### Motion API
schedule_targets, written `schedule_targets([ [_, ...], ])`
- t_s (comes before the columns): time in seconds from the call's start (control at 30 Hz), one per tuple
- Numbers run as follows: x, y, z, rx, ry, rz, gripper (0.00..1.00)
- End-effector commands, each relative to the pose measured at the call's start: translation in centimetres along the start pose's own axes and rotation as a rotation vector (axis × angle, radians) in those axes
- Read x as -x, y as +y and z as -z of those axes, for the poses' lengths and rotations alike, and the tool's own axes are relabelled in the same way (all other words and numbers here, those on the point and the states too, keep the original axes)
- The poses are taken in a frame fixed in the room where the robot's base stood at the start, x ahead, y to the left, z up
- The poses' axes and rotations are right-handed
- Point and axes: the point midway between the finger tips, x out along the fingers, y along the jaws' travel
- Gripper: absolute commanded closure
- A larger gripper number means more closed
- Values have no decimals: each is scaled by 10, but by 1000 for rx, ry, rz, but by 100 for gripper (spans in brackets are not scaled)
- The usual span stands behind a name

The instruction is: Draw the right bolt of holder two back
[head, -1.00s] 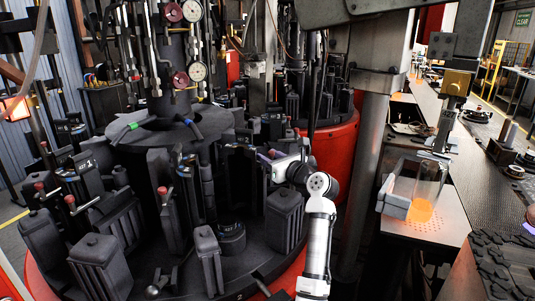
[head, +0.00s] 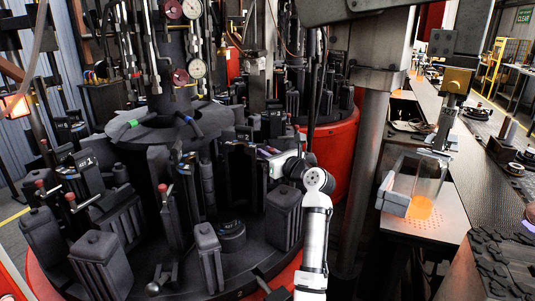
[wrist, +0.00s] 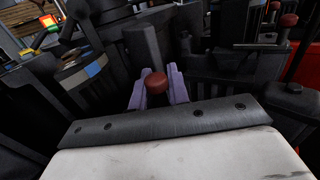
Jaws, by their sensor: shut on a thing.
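In the wrist view my gripper (wrist: 156,90) has its two purple fingers on either side of a dark red bolt knob (wrist: 155,83), and it is shut on it. A dark upright block of the mould holder (wrist: 143,45) stands just beyond the knob. In the head view my gripper (head: 265,152) reaches from the right to the dark holders on the round machine, beside a tall dark mould part (head: 240,175). The held knob is hidden there, and I cannot read which holder number it belongs to.
Other red-knobbed levers (head: 70,197) stand on the holders at left. A dark ribbed mould block (head: 284,215) stands in front of my gripper. Tall hollow mould pieces crowd the turntable (head: 235,272). A thick grey post (head: 363,165) stands right of my arm.

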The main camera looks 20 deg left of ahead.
Motion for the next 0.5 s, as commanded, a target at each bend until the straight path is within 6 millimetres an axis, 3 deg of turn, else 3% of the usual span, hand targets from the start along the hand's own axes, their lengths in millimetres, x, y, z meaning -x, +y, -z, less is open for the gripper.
schedule_targets([
  [0.3, 28, -19, -2, -2, 0, 2, 100],
  [0.5, 30, -20, -3, 1, -5, 4, 100],
])
